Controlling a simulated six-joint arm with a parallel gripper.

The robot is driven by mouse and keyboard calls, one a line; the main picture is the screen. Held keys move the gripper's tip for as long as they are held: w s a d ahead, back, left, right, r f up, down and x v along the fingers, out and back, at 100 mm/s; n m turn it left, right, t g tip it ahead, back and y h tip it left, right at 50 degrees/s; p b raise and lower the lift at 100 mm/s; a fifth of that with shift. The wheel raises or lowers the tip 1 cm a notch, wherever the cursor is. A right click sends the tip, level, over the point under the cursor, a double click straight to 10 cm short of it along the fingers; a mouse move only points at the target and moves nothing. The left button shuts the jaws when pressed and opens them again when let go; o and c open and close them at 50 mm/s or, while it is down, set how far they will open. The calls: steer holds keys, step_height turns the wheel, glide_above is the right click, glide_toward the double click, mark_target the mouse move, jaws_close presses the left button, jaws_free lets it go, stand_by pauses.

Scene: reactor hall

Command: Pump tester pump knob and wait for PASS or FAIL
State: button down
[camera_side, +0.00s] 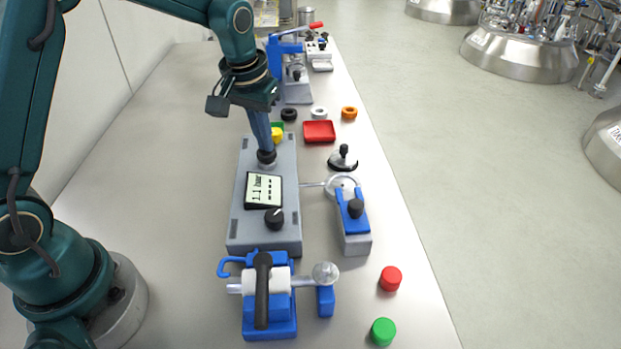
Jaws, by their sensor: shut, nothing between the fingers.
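The tester is a grey box (240,205) lying lengthwise on the bench in the side view. Its screen (264,190) shows sideways text that seems to read 1.1 bar, with dashes. A black pump knob (266,157) stands at the far end of the tester. A second black dial (274,219) sits at the near end. My gripper (265,147) is shut and empty, pointing down with its tips right at the top of the pump knob. They appear to touch it, but a small gap cannot be ruled out.
A clear round part in a blue and grey holder (355,220) stands right of the tester. A blue clamp fixture (268,300) is in front. Red (390,278) and green (383,331) caps lie near the right edge. A red tray (319,131) lies behind. The bench's left side is clear.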

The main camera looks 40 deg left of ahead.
steer(key=shift+r, duration=0.1)
steer(key=shift+w+v, duration=0.2)
steer(key=shift+v, duration=0.85)
steer(key=shift+w+v, duration=0.25)
steer(key=shift+v, duration=0.75)
steer(key=shift+a, duration=0.1)
steer(key=shift+s+x, duration=0.2)
steer(key=shift+x, duration=0.85)
steer(key=shift+s+x, duration=0.25)
steer(key=shift+x, duration=0.8)
steer(key=shift+w+v, duration=0.2)
steer(key=shift+v, duration=0.85)
steer(key=shift+w+v, duration=0.25)
steer(key=shift+v, duration=0.8)
steer(key=shift+r, duration=0.15)
steer(key=shift+w+v, duration=0.25)
steer(key=shift+v, duration=0.95)
steer(key=shift+w+v, duration=0.25)
steer(key=shift+v, duration=0.95)
steer(key=shift+a+r, duration=0.1)
steer(key=shift+r, duration=0.05)
